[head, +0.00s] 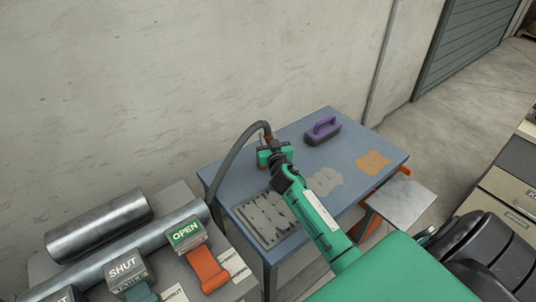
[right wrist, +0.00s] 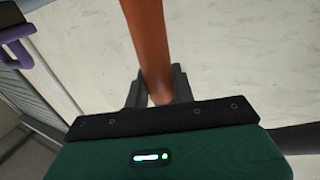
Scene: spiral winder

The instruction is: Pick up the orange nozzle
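The orange nozzle (right wrist: 147,40) runs up between the two dark fingers of my right gripper (right wrist: 158,88) in the right wrist view. Both fingers lie against its sides, and its upper end is out of that picture. In the head view a little of the nozzle (head: 267,131) shows at the end of a dark hose (head: 228,158), just behind my right gripper (head: 265,142) over the blue table. The green gripper body and arm hide most of the grip. I cannot tell whether the nozzle touches the table. My left gripper is not in view.
The blue table (head: 225,190) bears a purple-handled brush (head: 322,130), a slotted grey plate (head: 266,218) and flat grey and orange patches. At the lower left are metal pipes (head: 98,225), an orange lever marked OPEN (head: 208,268) and levers marked SHUT. A wall stands behind.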

